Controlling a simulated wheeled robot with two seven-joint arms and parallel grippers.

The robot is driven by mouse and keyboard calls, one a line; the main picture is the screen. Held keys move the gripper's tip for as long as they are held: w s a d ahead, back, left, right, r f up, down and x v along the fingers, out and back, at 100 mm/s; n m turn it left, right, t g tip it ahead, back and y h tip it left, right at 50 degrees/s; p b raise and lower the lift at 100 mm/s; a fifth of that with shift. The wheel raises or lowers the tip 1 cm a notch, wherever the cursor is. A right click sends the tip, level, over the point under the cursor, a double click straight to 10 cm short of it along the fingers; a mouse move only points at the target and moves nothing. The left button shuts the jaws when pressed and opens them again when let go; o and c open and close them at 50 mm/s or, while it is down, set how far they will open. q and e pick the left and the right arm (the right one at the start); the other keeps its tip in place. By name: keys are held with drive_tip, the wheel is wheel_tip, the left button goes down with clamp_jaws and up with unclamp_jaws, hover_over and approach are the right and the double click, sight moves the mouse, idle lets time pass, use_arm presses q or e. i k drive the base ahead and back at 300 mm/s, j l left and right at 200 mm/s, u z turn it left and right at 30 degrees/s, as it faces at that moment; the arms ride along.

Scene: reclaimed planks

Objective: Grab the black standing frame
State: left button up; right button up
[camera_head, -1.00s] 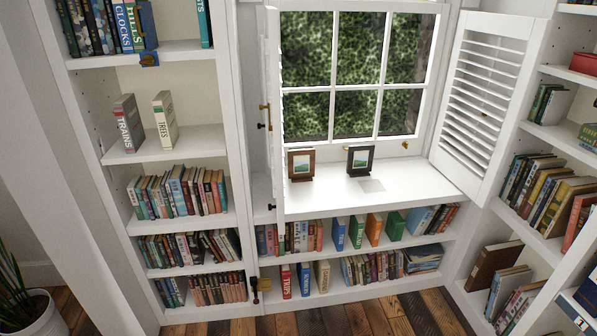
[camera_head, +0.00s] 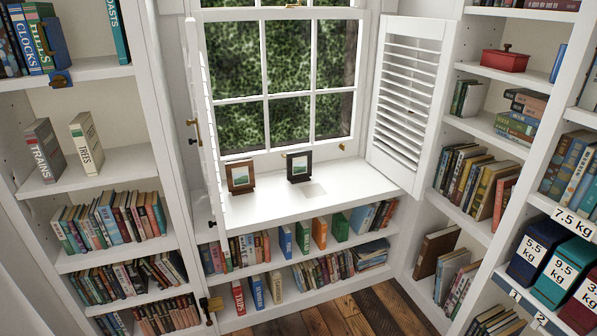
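The black standing frame (camera_head: 299,167) stands upright on the white window sill (camera_head: 345,183), near the middle of the view. It holds a small landscape picture with a pale border. A brown standing frame (camera_head: 240,177) stands to its left on the same sill, with a gap between them. Neither of my grippers shows in the head view.
An open shutter leaf (camera_head: 203,110) juts out left of the frames, and another louvred shutter (camera_head: 407,95) stands open on the right. Bookshelves flank the window. Numbered weight boxes (camera_head: 535,249) sit at the lower right. Wooden floor (camera_head: 350,310) shows below the sill.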

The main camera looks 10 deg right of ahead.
sight(298, 163)
drive_tip(key=i+l+u, duration=0.1)
drive_tip(key=u, duration=0.9)
drive_tip(key=i+l+u, duration=0.15)
drive_tip(key=l+u, duration=0.2)
drive_tip(key=l, duration=0.3)
drive_tip(key=l+u, duration=0.4)
drive_tip(key=l, duration=0.2)
drive_tip(key=l+u, duration=0.35)
drive_tip(key=l, duration=1.35)
drive_tip(key=k+l+u, duration=0.1)
drive_tip(key=l, duration=0.9)
